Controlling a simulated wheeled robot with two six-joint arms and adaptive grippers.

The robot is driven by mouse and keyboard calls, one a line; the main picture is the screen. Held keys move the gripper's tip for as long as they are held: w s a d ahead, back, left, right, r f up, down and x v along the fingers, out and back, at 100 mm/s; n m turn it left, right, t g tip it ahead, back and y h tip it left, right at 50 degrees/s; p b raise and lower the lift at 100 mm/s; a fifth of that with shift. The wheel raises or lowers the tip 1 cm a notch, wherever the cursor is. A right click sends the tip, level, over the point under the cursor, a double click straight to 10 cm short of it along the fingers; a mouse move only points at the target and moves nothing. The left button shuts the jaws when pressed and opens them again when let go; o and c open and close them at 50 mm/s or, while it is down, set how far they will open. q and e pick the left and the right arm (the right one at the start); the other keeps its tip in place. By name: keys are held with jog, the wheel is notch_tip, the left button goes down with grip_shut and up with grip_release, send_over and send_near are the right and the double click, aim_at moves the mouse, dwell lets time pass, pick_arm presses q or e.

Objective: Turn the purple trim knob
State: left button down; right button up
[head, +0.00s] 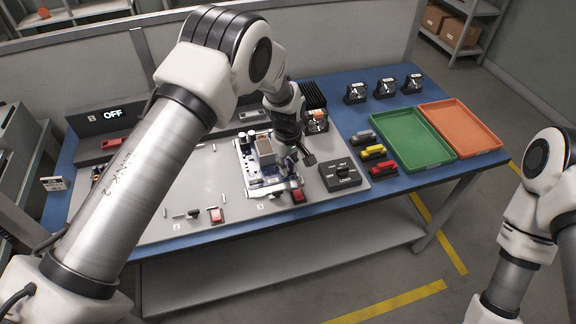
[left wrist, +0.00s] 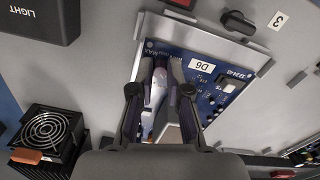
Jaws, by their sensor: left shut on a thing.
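The blue circuit board (left wrist: 222,75) sits in a metal holder on the grey panel; it also shows in the head view (head: 254,182), with a metal block and white cylinders on it. My left gripper (head: 300,158) reaches down to the board's right side. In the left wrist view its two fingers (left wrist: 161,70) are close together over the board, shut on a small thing. The purple trim knob does not show clearly; the fingers hide that spot. My right arm stands at the right of the head view, its gripper out of view.
A black LIGHT box with a dial (head: 340,178) and a fan unit (head: 316,122) are close to the left gripper. Red, yellow and grey parts (head: 373,153) lie further right, beside a green tray (head: 447,150) and an orange tray (head: 488,141).

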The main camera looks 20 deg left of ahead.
pick_arm(q)
jog(key=shift+f, duration=0.1)
jog(key=c, duration=1.1)
grip_release()
jog(key=shift+c, duration=0.2)
notch_tip(320, 180, up, 12)
jog(key=shift+f, duration=0.1)
